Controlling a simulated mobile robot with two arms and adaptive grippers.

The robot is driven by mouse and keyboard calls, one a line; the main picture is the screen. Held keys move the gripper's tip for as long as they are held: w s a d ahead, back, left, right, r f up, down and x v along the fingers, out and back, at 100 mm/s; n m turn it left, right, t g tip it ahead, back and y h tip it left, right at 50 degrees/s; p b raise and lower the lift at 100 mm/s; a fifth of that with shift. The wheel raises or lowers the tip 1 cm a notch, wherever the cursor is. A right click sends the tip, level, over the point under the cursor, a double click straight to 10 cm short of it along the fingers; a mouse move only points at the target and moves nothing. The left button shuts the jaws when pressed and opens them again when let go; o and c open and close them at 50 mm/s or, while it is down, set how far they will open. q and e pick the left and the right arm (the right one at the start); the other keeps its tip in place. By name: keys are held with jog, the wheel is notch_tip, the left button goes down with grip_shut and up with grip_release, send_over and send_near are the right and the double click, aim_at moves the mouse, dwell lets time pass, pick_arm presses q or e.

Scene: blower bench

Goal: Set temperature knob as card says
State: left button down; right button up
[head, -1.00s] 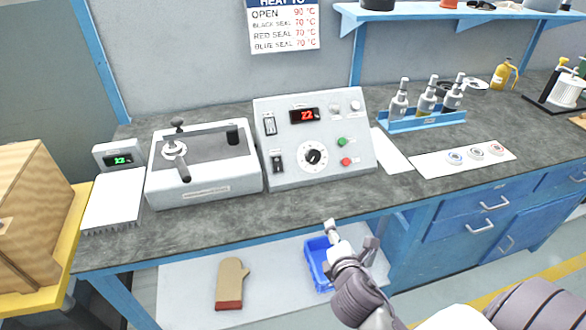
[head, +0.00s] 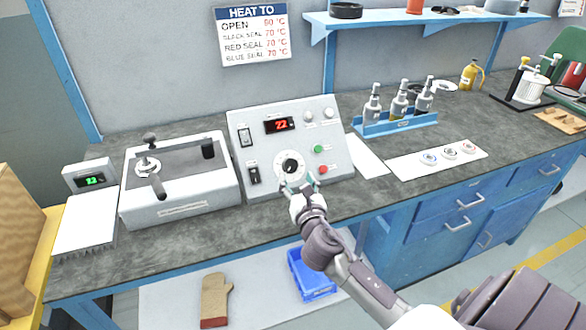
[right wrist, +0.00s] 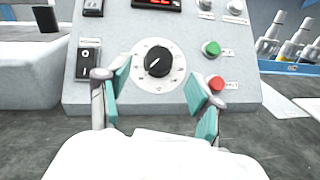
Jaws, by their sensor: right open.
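The temperature knob (head: 290,166) is a black dial on a white scale at the lower middle of the grey control box (head: 240,130). In the right wrist view the knob (right wrist: 158,61) shows a white pointer mark tilted toward the lower left. My right gripper (head: 299,187) is open just in front of the knob. In the right wrist view its teal-padded fingers (right wrist: 158,98) stand apart to either side below the dial, not touching it. The card (head: 253,34) on the wall reads HEAT TO, OPEN 90 °C, and black, red and blue seal 70 °C. My left gripper is not in view.
The box's red display (head: 279,126) reads about 22. Green (right wrist: 211,48) and red (right wrist: 216,83) buttons sit right of the knob, close to the right finger. A lidded bath unit (head: 180,178) stands left, a blue bottle rack (head: 395,124) right.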

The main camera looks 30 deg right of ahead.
aim_at(292, 166)
jog(key=shift+x, duration=2.2)
jog(key=shift+c, duration=0.2)
jog(key=c, duration=1.1)
